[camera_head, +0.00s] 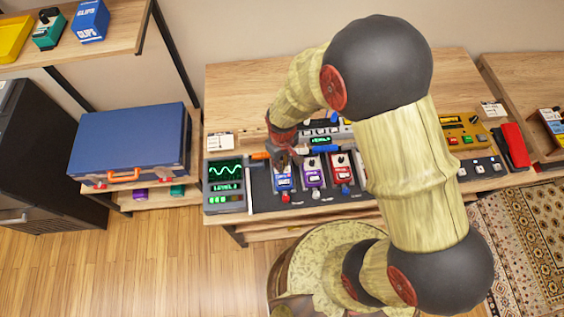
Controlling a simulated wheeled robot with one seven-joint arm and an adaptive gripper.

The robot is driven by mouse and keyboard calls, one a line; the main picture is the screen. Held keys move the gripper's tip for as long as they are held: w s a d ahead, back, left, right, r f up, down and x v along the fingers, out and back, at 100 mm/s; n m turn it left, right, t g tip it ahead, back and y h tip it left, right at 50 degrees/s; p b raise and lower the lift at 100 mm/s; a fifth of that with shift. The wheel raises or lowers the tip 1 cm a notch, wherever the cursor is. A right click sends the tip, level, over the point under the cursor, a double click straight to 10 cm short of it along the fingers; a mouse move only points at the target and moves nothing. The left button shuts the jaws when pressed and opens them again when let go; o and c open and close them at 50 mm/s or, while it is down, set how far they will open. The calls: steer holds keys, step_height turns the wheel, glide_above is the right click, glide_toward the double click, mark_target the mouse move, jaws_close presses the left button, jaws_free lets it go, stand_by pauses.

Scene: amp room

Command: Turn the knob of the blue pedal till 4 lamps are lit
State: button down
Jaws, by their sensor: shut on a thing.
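The blue pedal (284,184) stands at the left end of the front row on the dark pedal board. My gripper (288,161) reaches down over its upper end and is shut on its knob; the fingers hide the knob itself. Left of the board stands a grey meter box (224,186) with a green wave on its screen and a line that seems to read LEVEL 2. Its row of small lamps (217,200) is below; some glow green, but they are too small to count surely.
A purple pedal (313,172) and a red pedal (341,167) stand close to the right of the blue one. Orange and blue cable plugs lie near the gripper. A blue case (130,140) is at left; a yellow pedal (462,131) is at right.

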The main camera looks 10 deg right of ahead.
steer(key=shift+m, duration=0.4)
steer(key=shift+m+p, duration=0.4)
steer(key=shift+m, duration=2)
steer(key=c, duration=1.7)
jaws_free()
steer(key=shift+c, duration=0.2)
step_height(320, 180, up, 12)
